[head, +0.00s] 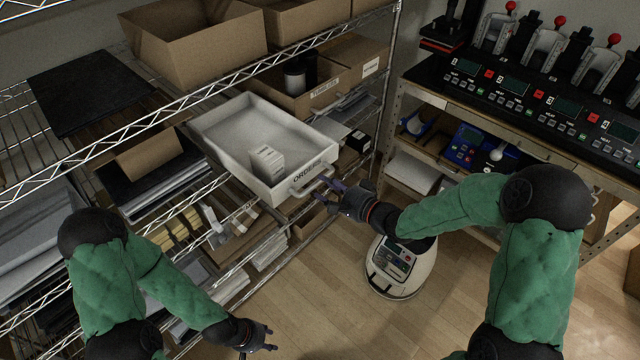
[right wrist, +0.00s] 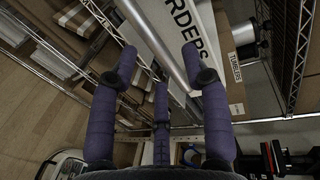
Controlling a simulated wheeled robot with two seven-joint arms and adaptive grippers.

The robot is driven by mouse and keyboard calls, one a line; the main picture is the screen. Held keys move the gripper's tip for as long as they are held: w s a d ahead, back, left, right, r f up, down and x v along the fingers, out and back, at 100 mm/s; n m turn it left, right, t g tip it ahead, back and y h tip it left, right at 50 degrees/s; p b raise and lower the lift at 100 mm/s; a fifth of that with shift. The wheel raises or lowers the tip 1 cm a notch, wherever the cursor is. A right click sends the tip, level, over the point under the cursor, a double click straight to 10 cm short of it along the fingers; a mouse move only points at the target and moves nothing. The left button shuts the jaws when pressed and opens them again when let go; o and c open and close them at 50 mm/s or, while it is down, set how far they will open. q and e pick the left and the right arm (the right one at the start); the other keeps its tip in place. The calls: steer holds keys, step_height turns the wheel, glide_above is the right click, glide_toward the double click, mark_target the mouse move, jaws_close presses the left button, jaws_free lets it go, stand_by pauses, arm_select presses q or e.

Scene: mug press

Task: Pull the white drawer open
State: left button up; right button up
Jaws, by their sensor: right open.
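The white drawer (head: 232,128) sits in the wire rack, its open top and inside showing past the upper shelf's edge. Its front carries the word ORDERS, which also shows on the white front in the right wrist view (right wrist: 195,38). A bar handle (head: 312,181) runs along the front. My right gripper (head: 327,192) is open at the handle. In the right wrist view the silver handle bar (right wrist: 160,42) passes between its spread fingers, and I cannot tell if they touch it. My left gripper (head: 268,337) is low over the floor, away from the drawer; its fingers are too small to judge.
A small white box (head: 267,164) stands inside the drawer. A round white machine (head: 398,266) stands on the floor beneath my right forearm. A bench with mug presses (head: 540,85) is at the right.

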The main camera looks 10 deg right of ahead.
steer(key=v, duration=0.8)
steer(key=shift+s, duration=0.2)
steer(key=shift+d, duration=0.1)
steer(key=s+a+f+n+g+h, duration=0.1)
steer(key=a+f+g+h, duration=0.1)
steer(key=f, duration=0.7)
steer(key=s+a+f+n+g+h, duration=0.1)
steer(key=s+f+g+h, duration=0.1)
steer(key=f, duration=0.7)
steer(key=s+a+f+n+g, duration=0.2)
steer(key=s+f+n+g, duration=0.1)
steer(key=s+f, duration=0.4)
steer(key=s+a+f+n+g+h, duration=0.1)
steer(key=s+a+f+n+g, duration=0.2)
steer(key=s+f+g, duration=0.2)
steer(key=s+f, duration=0.3)
steer(key=s, duration=0.2)
steer(key=shift+s+a+f+b, duration=0.3)
steer(key=shift+f, duration=0.05)
